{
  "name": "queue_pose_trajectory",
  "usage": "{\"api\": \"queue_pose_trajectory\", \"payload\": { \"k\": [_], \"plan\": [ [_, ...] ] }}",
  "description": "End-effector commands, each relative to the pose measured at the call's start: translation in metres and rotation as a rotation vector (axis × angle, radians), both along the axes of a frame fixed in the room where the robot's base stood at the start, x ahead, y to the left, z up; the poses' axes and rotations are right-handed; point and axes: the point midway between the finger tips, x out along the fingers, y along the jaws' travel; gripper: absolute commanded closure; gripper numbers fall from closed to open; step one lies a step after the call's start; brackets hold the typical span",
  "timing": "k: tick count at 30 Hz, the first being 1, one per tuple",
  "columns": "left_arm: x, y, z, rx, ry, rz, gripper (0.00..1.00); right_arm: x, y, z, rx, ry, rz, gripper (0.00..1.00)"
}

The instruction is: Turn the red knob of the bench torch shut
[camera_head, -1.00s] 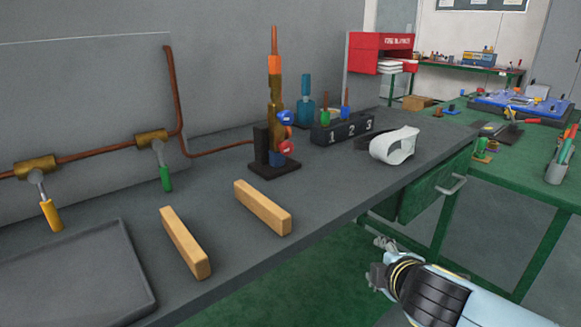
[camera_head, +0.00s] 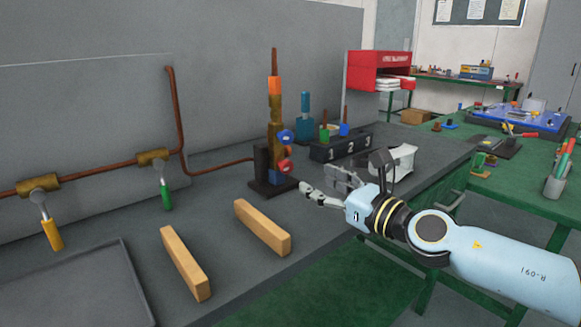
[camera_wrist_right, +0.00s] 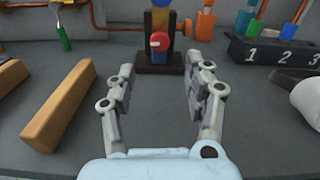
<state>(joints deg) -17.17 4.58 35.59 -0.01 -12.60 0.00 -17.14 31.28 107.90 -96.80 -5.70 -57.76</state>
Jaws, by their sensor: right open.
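The bench torch (camera_head: 275,110) stands upright on a dark base on the grey bench, with a copper top and an orange band. Its red knob (camera_head: 284,166) sits low on the body, below a blue knob (camera_head: 285,136). In the right wrist view the red knob (camera_wrist_right: 159,41) shows ahead, between and beyond my spread fingers. My right gripper (camera_head: 335,181) is open and empty above the bench, in front and to the right of the torch, apart from the knob. It also fills the lower middle of the right wrist view (camera_wrist_right: 160,85). My left gripper is not in view.
Two wooden blocks (camera_head: 263,228) (camera_head: 186,263) lie on the bench left of my gripper. A numbered black holder (camera_head: 340,148) with tools and a white object (camera_head: 402,160) stand to the right. A grey tray (camera_head: 125,270) is at front left. Bench between blocks and torch is clear.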

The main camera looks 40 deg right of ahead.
Motion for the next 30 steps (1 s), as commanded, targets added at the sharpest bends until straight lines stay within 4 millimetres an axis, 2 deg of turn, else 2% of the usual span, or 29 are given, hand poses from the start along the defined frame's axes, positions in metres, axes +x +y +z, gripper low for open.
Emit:
{"api": "queue_pose_trajectory", "payload": {
  "k": [9,15,26,30],
  "plan": [
    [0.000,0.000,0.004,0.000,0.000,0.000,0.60,0.063,0.005,0.002,0.009,-0.003,-0.003,0.48],
    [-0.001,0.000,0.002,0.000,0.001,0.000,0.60,0.088,0.007,0.001,0.009,-0.003,-0.003,0.48],
    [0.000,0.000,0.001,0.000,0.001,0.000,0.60,0.095,0.008,0.001,0.009,-0.001,-0.002,0.48],
    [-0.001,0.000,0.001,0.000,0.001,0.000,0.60,0.095,0.008,0.001,0.009,-0.002,-0.002,0.64]
  ]
}}
